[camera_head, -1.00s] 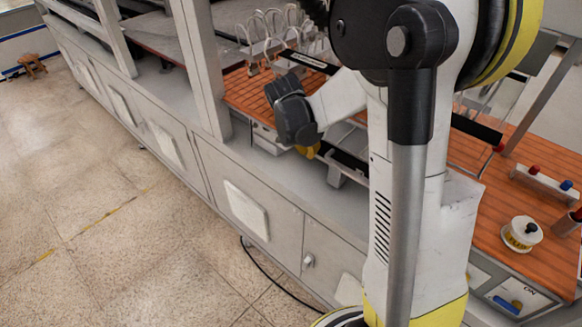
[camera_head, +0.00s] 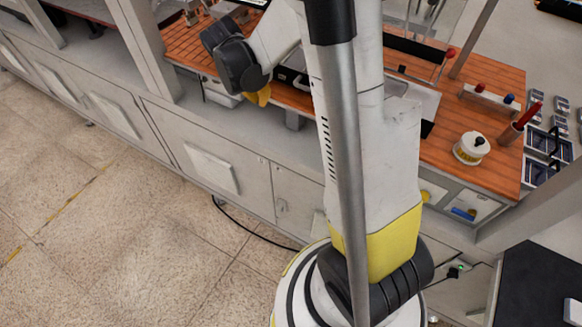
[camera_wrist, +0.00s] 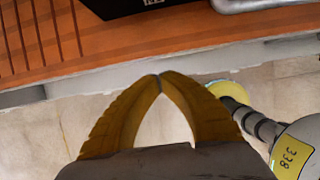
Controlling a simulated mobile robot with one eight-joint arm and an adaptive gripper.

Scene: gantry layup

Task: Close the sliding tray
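My gripper (camera_head: 261,96) shows in the head view as yellow fingers below a dark wrist, at the front edge of the orange slatted bench (camera_head: 428,152). In the wrist view its two yellow fingers (camera_wrist: 160,78) meet at their tips, with nothing between them. A dark, grey-edged unit (camera_head: 292,76) lies on the bench just right of my gripper, partly hidden by my arm. In the wrist view, a black item (camera_wrist: 130,8) and a rounded grey metal rim (camera_wrist: 262,4) lie beyond the fingertips, apart from them. I cannot tell which part is the sliding tray.
A white round container (camera_head: 471,149) with a black knob stands on the bench at right, beside a holder with a red-handled tool (camera_head: 528,115). Grey cabinets (camera_head: 213,168) front the bench. A black cable (camera_head: 245,231) lies on the floor. The tiled floor at left is clear.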

